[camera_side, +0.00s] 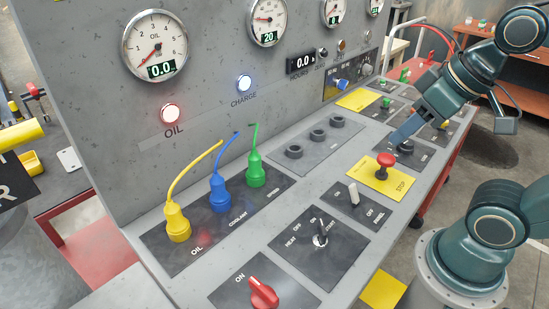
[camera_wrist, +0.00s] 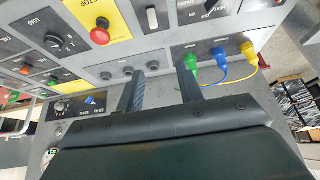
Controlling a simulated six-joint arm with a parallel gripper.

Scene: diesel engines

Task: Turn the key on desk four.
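A key switch (camera_side: 320,240) marked heat, off and start stands upright in a black panel on the grey sloping desk (camera_side: 395,197) in the side view. In the wrist view its panel (camera_wrist: 203,10) is partly cut off at the top edge. I cannot read a desk number. My gripper (camera_side: 402,135) is above the far right part of the desk, well away from the key, near a black knob (camera_side: 405,147). In the wrist view my gripper (camera_wrist: 162,73) has its two fingers apart with nothing between them.
A red stop button (camera_side: 385,160) and a white toggle (camera_side: 353,193) stand between my gripper and the key. Yellow, blue and green plugs with cables (camera_side: 220,190) rise left of the key. A red knob (camera_side: 263,293) is in front. The gauge wall (camera_side: 200,100) rises behind.

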